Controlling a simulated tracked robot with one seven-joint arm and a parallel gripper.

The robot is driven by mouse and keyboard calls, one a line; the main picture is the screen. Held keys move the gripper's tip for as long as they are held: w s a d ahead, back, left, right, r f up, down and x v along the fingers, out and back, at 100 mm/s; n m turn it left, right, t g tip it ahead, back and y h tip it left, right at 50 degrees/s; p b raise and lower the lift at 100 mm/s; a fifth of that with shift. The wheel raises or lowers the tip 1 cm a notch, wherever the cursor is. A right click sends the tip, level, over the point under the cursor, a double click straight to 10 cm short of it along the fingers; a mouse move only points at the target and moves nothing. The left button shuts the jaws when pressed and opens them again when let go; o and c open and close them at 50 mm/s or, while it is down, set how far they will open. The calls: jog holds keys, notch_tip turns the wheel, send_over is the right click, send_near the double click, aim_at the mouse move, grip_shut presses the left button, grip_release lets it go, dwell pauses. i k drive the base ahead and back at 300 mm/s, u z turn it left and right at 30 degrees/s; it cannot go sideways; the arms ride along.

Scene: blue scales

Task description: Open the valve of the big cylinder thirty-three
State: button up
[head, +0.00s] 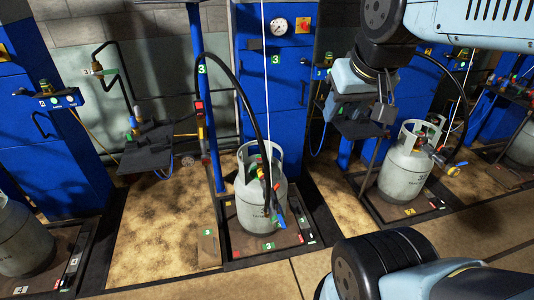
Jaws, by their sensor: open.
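A grey gas cylinder (262,205) stands upright on the scale marked 3, near the middle of the head view. Its collar surrounds the valve, and a coloured filling head (270,180) with a hose is at its front. A second grey cylinder (401,180) stands upright on the scale to the right, with a similar filling head (438,158) at its collar. A third cylinder (22,243) is cut off at the left edge. Numbers on the cylinders are too small to read. My gripper (382,106) is open, above and behind the right cylinder, apart from it; its fingers are hard to make out.
Blue columns (275,85) stand behind the scales, with a pressure gauge (278,27) on the middle one. Black hoses arch down to the cylinders. A dark shelf (145,150) juts out left of the middle column.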

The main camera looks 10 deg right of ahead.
aim_at(258, 159)
jog(key=u, duration=0.2)
jog(key=i, duration=0.85)
jog(key=z, duration=0.1)
